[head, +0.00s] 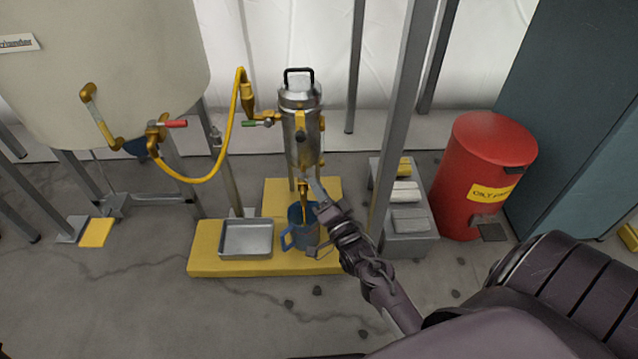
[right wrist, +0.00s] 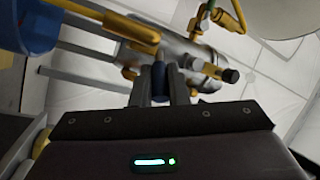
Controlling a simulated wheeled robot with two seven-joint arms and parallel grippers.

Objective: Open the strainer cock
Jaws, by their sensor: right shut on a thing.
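The strainer (head: 301,115) is an upright metal cylinder with a black top handle, left of centre in the head view. Its brass cock (head: 303,190) hangs below the body, over a blue jug (head: 297,236). My right gripper (head: 317,187) reaches up from the lower right to the right side of the cock. In the right wrist view its fingers (right wrist: 160,88) are shut on a dark blue handle (right wrist: 160,76), close to the brass pipe (right wrist: 112,22). The fingers hide part of the handle, and I cannot tell how far it is turned. My left gripper is not in view.
A metal tray (head: 246,254) sits left of the jug on the yellow stand (head: 205,264). A yellow hose (head: 205,180) joins the strainer to the large tank (head: 110,70). A grey post (head: 393,120), a low grey bench (head: 412,243) and a red bin (head: 478,165) stand right.

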